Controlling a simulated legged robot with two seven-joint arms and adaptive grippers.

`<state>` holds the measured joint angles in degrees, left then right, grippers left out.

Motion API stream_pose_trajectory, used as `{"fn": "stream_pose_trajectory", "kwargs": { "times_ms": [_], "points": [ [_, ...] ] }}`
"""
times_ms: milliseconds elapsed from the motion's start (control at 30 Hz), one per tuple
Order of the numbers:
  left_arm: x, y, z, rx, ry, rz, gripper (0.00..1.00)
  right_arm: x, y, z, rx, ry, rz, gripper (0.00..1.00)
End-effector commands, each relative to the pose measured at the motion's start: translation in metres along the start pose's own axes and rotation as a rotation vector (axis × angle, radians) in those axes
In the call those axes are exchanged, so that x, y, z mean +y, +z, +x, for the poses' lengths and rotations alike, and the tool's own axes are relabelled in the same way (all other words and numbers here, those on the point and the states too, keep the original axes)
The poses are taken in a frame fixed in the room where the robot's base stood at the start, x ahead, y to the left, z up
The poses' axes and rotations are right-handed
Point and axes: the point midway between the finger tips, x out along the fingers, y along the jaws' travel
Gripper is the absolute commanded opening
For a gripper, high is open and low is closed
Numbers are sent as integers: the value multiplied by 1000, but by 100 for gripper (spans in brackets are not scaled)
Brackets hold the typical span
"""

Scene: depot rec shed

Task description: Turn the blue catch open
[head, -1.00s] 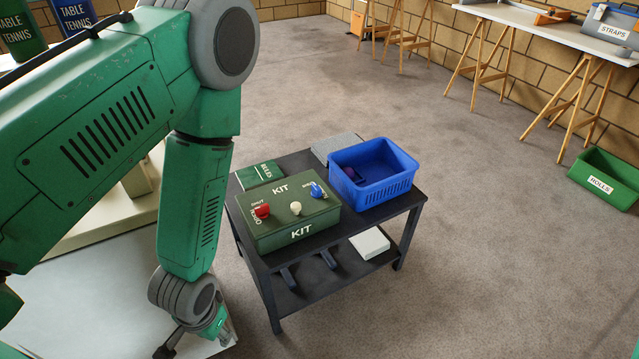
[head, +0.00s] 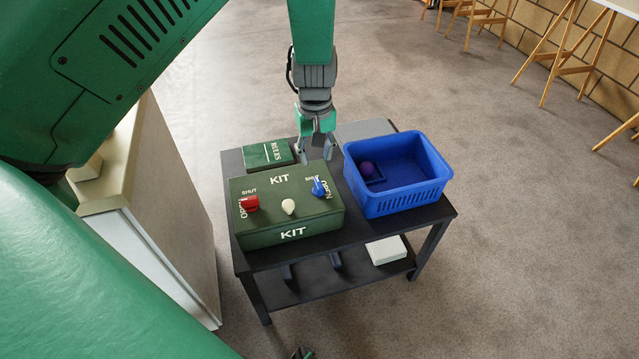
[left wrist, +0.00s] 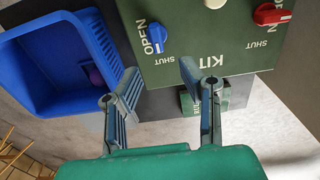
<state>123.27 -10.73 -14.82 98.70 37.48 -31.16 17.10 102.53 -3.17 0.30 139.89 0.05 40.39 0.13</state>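The blue catch (head: 319,188) sits at the right of the green kit box's lid (head: 268,209), between SHUT and OPEN lettering. Its narrow end appears to point towards SHUT. The blue catch also shows near the top of the left wrist view (left wrist: 155,36). My left gripper (head: 316,157) hangs just beyond the box's far right edge, past the catch and apart from it. In the left wrist view its two fingers (left wrist: 160,72) are spread with nothing between them. My right gripper is not clearly seen.
A red catch (head: 250,203) and a cream knob (head: 289,206) share the lid. A blue basket (head: 405,197) holding a purple ball (head: 367,169) stands close on the right. A green RULES book (head: 268,153) lies behind the box. All rest on a black table (head: 345,238).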

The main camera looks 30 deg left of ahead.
Motion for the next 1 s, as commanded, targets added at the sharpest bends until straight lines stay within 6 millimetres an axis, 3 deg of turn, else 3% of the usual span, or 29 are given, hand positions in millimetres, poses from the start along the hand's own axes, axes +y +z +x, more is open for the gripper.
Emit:
{"fn": "stream_pose_trajectory", "kwargs": {
  "times_ms": [100,400,600,900,933,1000],
  "points": [
    [1,2,31,0,-4,3,34,0,0,12,0,0,0,40],
    [0,1,86,1,-2,4,34,0,1,29,0,1,1,40],
    [-1,0,100,0,0,4,34,0,1,33,1,1,1,40],
    [1,1,100,3,-2,4,34,0,1,33,1,0,1,40],
    [1,1,100,3,-2,4,27,0,1,33,1,0,1,40],
    [1,1,100,3,-2,4,3,0,1,33,1,0,1,40]
  ]
}}
